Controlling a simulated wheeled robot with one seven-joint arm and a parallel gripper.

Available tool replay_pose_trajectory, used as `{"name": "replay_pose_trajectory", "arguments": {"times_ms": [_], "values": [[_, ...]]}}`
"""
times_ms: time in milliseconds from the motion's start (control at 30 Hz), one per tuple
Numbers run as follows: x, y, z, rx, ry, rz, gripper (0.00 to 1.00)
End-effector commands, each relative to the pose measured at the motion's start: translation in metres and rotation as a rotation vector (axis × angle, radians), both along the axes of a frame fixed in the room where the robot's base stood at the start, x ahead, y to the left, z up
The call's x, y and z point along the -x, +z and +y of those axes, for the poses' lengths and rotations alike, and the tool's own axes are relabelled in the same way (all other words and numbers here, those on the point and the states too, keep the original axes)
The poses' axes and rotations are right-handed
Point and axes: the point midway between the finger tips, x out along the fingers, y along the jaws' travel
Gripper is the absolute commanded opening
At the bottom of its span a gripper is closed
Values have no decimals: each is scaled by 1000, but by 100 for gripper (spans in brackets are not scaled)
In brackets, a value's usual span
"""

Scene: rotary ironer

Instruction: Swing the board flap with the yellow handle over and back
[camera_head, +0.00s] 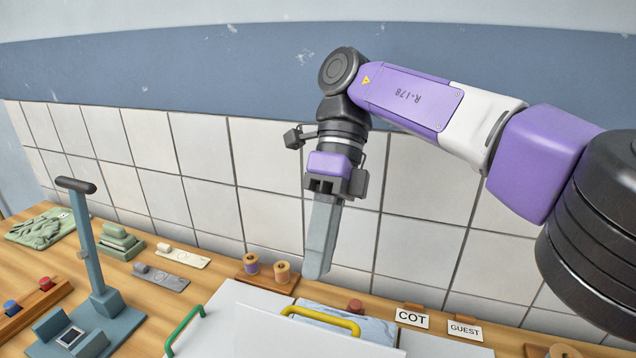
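The yellow handle (345,325) is an arched bar at the bottom centre, at the far edge of a white board flap (300,343). The flap's lower part is cut off by the picture edge. My gripper (317,275) points down above and behind the yellow handle in the picture, apart from it. Its long grey fingers overlap in this view, so I cannot tell whether they are open or shut. I see nothing held in it.
A green handle (185,328) stands on the board to the left. Light blue cloth (372,326) lies behind the yellow handle. Wooden spools (282,272), COT (411,318) and GUEST (465,330) cards, and a blue-grey upright stand (88,235) surround the board. A tiled wall (205,150) closes the back.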

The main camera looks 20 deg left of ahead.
Motion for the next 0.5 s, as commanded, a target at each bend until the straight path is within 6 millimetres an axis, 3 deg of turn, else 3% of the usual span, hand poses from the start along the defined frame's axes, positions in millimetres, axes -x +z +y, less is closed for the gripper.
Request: {"name": "replay_pose_trajectory", "arguments": {"times_ms": [33,200,500], "values": [[0,18,0,2,-1,-5,32],[1,57,1,1,2,-1,32],[2,94,2,-1,4,4,32]]}}
